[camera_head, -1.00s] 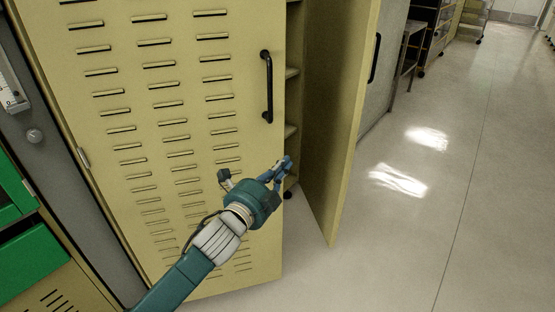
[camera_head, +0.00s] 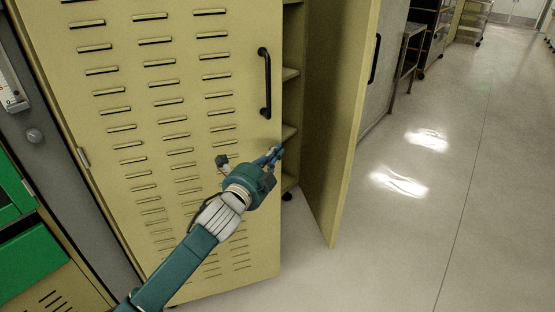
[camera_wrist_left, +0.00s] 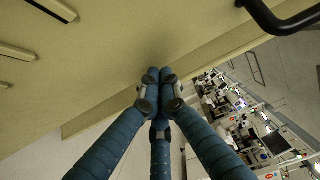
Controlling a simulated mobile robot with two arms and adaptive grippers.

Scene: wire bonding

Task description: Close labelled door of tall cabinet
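The tall yellow cabinet shows in the head view with its slotted left door (camera_head: 185,110) ajar and its right door (camera_head: 340,125) standing wide open. The slotted door has a black vertical handle (camera_head: 265,83); no readable label shows on either door. My left gripper (camera_head: 277,153) is at the slotted door's free edge, below the handle. In the left wrist view its blue fingers (camera_wrist_left: 160,77) are together with nothing between them, tips at or very near the yellow door panel (camera_wrist_left: 110,60); contact cannot be told. My right gripper is not in view.
Cabinet shelves (camera_head: 290,133) show in the gap between the doors. Green drawers (camera_head: 30,262) stand at the left. A grey cabinet and a rack (camera_head: 428,35) stand beyond the open door. The pale floor (camera_head: 420,240) at the right is clear.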

